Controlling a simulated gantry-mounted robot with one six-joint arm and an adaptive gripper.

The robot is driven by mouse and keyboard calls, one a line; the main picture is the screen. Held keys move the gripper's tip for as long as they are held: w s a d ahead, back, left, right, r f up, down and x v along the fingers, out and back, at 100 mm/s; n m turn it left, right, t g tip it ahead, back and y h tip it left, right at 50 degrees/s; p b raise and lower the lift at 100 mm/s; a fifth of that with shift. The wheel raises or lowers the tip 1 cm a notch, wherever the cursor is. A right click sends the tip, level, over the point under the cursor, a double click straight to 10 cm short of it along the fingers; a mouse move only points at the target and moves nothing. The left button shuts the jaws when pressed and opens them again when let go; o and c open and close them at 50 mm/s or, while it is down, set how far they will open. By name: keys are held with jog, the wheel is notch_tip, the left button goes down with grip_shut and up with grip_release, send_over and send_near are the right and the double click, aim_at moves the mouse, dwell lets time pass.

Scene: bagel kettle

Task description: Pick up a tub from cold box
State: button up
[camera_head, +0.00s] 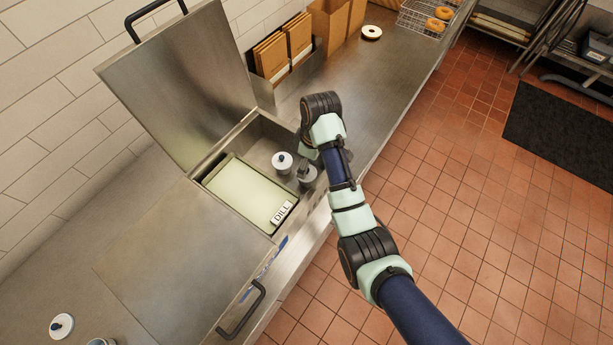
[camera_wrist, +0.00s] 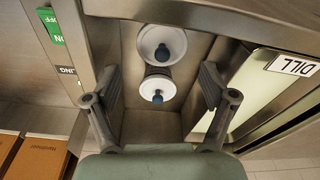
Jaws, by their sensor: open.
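The cold box (camera_head: 258,140) stands open, its steel lid (camera_head: 185,85) raised. In its open bay is a white tub (camera_head: 282,162) with a blue knob, left of my gripper. The wrist view shows two such tubs, a nearer one (camera_wrist: 157,92) and one beyond it (camera_wrist: 162,46), both upright in the bay. My gripper (camera_wrist: 160,86) is open and empty, its fingers either side of the nearer tub in the picture; I cannot tell the height gap. In the head view my gripper (camera_head: 306,173) is over the bay and hides the second tub.
A pale green pan labelled DILL (camera_head: 248,193) fills the bay beside the tubs. The closed steel cover with a black handle (camera_head: 241,311) is in front. Brown boxes (camera_head: 285,48) stand behind. Another white lidded tub (camera_head: 62,326) is at lower left.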

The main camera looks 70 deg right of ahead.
jog(key=f, duration=0.6)
jog(key=shift+a+f+b, duration=0.2)
jog(key=shift+f+b, duration=0.15)
jog(key=shift+b, duration=0.05)
jog(key=shift+w+f, duration=0.15)
jog(key=shift+f, duration=0.2)
jog(key=c, duration=1)
notch_tip(320, 180, up, 12)
jog(key=p, duration=0.2)
jog(key=shift+d+r+p, duration=0.1)
jog(key=shift+r+p, duration=0.15)
jog(key=shift+p, duration=0.1)
notch_tip(320, 180, up, 8)
jog(key=p, duration=0.8)
jog(key=shift+f, duration=0.15)
